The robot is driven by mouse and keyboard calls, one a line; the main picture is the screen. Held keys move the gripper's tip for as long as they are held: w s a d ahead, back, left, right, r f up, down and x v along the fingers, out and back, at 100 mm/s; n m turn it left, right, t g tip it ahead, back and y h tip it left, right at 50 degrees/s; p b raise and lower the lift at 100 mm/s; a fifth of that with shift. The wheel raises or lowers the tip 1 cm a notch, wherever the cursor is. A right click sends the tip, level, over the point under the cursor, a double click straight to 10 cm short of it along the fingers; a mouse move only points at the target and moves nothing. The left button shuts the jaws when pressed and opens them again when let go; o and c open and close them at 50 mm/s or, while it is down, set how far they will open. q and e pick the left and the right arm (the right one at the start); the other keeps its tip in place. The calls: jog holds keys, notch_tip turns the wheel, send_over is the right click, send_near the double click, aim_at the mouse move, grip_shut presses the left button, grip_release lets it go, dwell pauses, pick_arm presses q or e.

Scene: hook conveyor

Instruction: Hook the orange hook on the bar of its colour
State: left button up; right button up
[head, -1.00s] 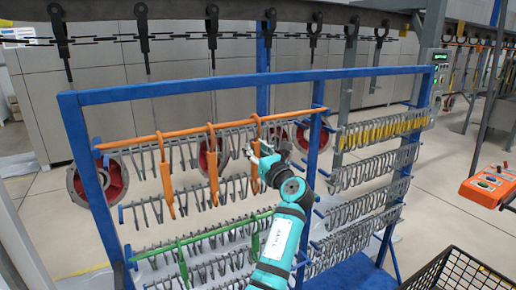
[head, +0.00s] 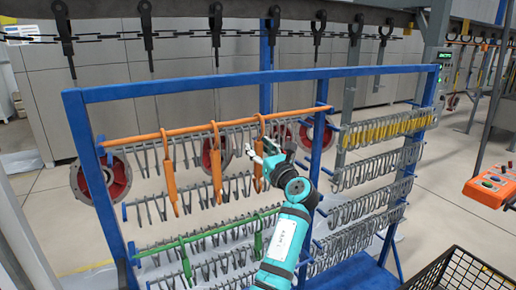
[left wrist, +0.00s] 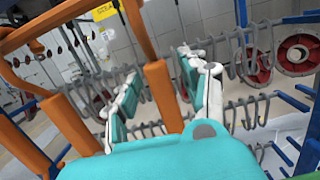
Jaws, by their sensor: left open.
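An orange bar (head: 190,130) runs across the upper left half of the blue rack. Three orange hooks hang on it: a left one (head: 169,175), a middle one (head: 216,170) and a right one (head: 262,128). My left gripper (head: 258,155) is open at the right orange hook, and its fingers cover part of that hook's stem. In the left wrist view an orange stem (left wrist: 159,88) lies between the spread white-and-teal fingers (left wrist: 165,90). I cannot tell whether they touch it. My right gripper is out of view.
A green bar (head: 215,230) with green hooks is below. Grey hooks fill the other rows, and yellow hooks (head: 385,130) hang at right. Dark conveyor hooks (head: 216,22) hang overhead. A black wire basket (head: 455,270) and an orange control box (head: 488,185) stand at right.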

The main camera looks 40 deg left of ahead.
pick_arm(q)
jog(key=v, duration=1.1)
